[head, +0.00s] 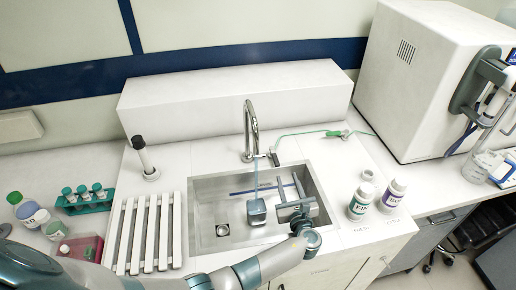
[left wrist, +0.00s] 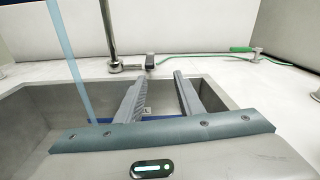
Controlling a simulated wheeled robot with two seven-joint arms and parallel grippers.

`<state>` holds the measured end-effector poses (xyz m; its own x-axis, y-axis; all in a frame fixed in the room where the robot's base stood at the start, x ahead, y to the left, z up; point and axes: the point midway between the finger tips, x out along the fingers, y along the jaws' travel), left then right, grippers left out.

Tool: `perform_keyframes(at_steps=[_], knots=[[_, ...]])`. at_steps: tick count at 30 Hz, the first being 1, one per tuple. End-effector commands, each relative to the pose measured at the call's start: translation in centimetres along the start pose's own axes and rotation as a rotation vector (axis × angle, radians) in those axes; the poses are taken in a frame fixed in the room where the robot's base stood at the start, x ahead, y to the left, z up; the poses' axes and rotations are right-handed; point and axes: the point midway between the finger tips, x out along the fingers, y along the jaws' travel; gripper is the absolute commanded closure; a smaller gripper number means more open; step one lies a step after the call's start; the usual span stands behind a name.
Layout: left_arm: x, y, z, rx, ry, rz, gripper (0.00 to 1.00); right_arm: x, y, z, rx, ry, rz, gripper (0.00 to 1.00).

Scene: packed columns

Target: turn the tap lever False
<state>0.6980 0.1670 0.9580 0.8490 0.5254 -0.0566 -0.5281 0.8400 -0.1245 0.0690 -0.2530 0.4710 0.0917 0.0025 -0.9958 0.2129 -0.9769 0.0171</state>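The chrome tap (head: 250,128) stands behind the sink (head: 194,208), and its lever (head: 274,158) sticks out low on its right side. The lever also shows in the left wrist view (left wrist: 150,62). A blue stream (head: 256,178) falls from the spout towards a blue container (head: 256,211) in the sink. My left gripper (head: 288,183) is over the right part of the sink, in front of the lever. Its fingers (left wrist: 160,77) are apart with nothing between them, and they appear not to touch the lever. My right gripper is not in view.
Two labelled bottles (head: 359,204) (head: 393,194) stand right of the sink. A green-handled hose (head: 334,133) lies behind it. A slatted rack (head: 140,232) and a tube rack (head: 84,206) are at left. A large white machine (head: 433,80) stands at right.

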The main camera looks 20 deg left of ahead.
Motion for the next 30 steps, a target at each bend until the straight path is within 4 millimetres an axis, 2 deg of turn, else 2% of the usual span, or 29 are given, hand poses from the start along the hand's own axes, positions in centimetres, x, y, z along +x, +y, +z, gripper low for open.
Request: perform_keyframes(at_steps=[3,6,17,23,30], knots=[[-1.9,0.3,0.4,0.084,-0.036,0.023,0.66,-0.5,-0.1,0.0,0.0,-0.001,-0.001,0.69],[-2.6,0.4,0.5,0.117,-0.053,0.034,0.66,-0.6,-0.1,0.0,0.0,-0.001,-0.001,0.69],[-2.6,0.5,0.6,0.124,-0.057,0.037,0.66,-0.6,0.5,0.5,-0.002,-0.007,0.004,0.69],[-1.9,0.5,0.6,0.124,-0.057,0.037,0.66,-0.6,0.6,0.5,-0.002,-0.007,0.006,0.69],[0.7,0.6,0.8,0.124,-0.058,0.037,0.66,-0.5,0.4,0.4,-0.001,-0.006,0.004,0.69]])
